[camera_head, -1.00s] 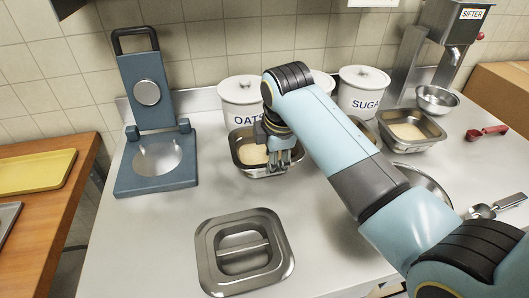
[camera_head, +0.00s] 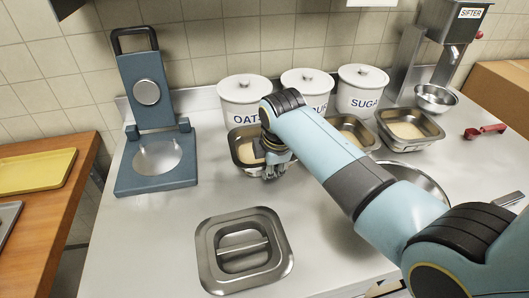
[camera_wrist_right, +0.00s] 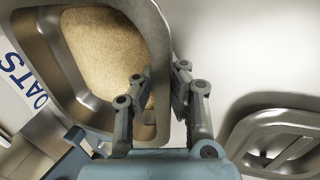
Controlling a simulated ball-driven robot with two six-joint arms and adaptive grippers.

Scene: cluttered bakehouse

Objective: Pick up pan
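A metal pan (camera_head: 236,155) with pale, grainy contents stands on the counter in front of the oats canister. My right gripper (camera_head: 272,172) is at its near right side, and the arm covers part of the pan. In the right wrist view the fingers (camera_wrist_right: 163,85) straddle the wall of the pan (camera_wrist_right: 92,98), one inside and one outside. The gap between them is narrow and they appear closed on the rim. The pan looks level; I cannot tell any lift. My left gripper is not in view.
Two similar pans (camera_head: 437,141) stand to the right, before the flour and sugar canisters (camera_head: 361,92). A lidded steel container (camera_head: 212,266) is in the front counter; it also shows in the wrist view (camera_wrist_right: 255,126). A blue press (camera_head: 180,178) stands left. Counter between is clear.

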